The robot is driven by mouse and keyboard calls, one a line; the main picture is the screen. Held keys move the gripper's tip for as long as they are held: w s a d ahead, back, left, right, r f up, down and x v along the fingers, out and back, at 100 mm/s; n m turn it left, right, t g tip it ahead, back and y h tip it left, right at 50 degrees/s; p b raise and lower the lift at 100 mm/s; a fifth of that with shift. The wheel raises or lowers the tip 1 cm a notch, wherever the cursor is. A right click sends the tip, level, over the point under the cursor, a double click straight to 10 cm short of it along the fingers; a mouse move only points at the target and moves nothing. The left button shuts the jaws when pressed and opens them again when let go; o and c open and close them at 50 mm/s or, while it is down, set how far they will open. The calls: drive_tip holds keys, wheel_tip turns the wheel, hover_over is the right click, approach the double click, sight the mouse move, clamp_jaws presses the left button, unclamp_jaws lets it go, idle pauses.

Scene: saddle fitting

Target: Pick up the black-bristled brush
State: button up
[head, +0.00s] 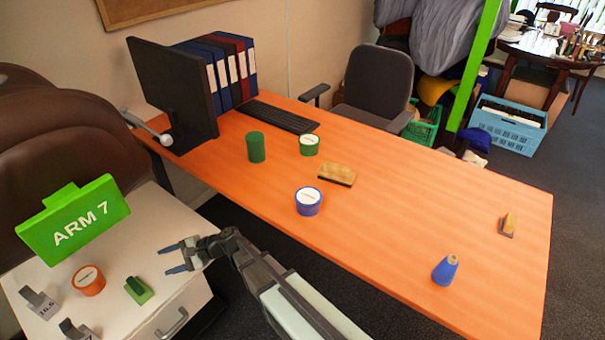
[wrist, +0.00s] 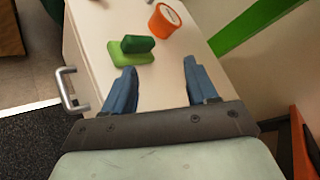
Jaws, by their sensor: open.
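The black-bristled brush (head: 337,174), a wooden block with dark bristles along its lower edge, lies near the middle of the orange table in the head view. My gripper (head: 164,261) is open and empty above the white cabinet at the lower left, well apart from the brush. In the wrist view my gripper (wrist: 160,68) has its two blue fingers spread. The brush is not seen in the wrist view.
The cabinet holds an orange tin (wrist: 164,21) and a green block (wrist: 133,49).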

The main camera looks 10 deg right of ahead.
drive_tip(key=w+d+r+m+t+y, duration=0.1)
drive_tip(key=w+d+r+m+t, duration=0.15)
drive_tip(key=w+d+r, duration=0.65)
drive_tip(key=w+d+r+m+t, duration=0.1)
drive_tip(key=w+d+r+t, duration=0.2)
drive_tip(key=w+d, duration=0.7)
drive_tip(key=w+d+r+m+t+y, duration=0.15)
drive_tip(key=w+d+r, duration=0.4)
drive_tip(key=d, duration=0.85)
drive_tip(key=m+t+h, duration=0.2)
drive_tip(key=m+t, duration=0.1)
drive_tip(key=m, duration=0.8)
hover_over(351, 173)
drive_tip(key=s+v, duration=0.1)
drive_tip(key=v, duration=0.4)
wheel_tip(351, 173, down, 2)
drive_tip(key=f, duration=0.8)
drive_tip(key=shift+w+a, duration=0.15)
drive_tip(key=shift+a, duration=0.15)
drive_tip(key=shift+x, duration=3.8)
drive_tip(key=shift+d+r, duration=0.1)
clamp_jaws()
